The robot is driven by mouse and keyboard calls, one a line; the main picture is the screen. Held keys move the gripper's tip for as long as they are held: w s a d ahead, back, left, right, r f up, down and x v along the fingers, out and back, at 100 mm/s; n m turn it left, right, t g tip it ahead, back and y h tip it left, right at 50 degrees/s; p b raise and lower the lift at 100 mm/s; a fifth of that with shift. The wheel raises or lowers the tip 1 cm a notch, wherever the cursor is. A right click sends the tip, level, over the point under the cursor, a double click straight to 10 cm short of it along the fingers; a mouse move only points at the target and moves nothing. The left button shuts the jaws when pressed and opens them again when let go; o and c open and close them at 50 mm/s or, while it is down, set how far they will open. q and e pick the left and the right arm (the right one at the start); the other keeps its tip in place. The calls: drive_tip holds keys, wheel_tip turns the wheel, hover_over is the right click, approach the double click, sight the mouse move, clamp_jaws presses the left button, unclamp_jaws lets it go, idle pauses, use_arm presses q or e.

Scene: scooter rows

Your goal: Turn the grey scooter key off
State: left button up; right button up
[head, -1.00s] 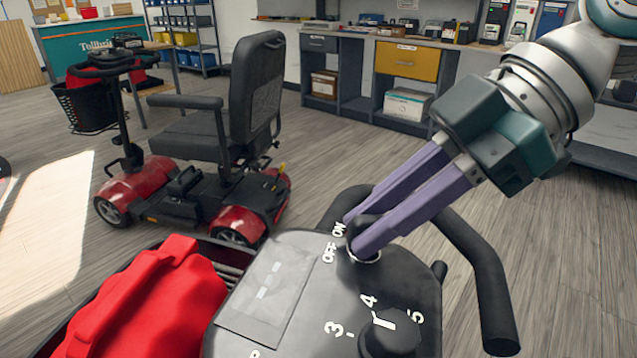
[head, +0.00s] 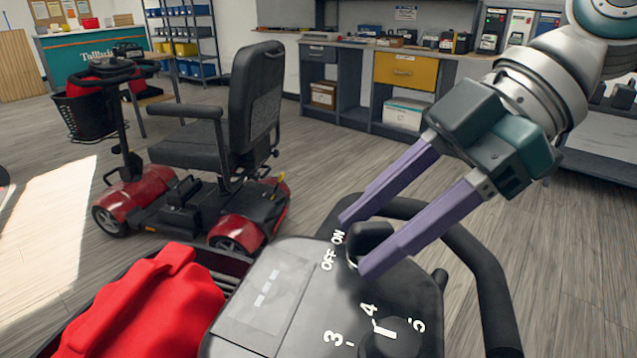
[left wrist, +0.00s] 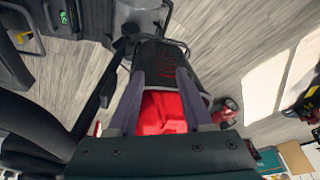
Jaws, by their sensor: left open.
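The scooter's key (head: 373,237) is a dark knob on the dark console (head: 300,318) in the foreground, beside the white OFF and ON marks. I cannot tell clearly which mark it points to. My right gripper (head: 356,244) is open, its two purple fingers on either side of the key with a gap showing, so it does not grip it. The right fingertip hides part of the key's surround. My left gripper (left wrist: 160,74) is open and empty in the left wrist view, above a red bag (left wrist: 162,112) in a black basket.
The red bag (head: 145,310) lies left of the console. A speed dial (head: 395,338) sits near the key. Black handlebars (head: 480,270) curve around the right side. Another red and black scooter (head: 190,190) stands behind on open wooden floor. A workbench (head: 350,95) lines the back.

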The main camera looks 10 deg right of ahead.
drive_tip(key=v, duration=1)
drive_tip(key=shift+a+p, duration=0.1)
drive_tip(key=shift+p, duration=0.2)
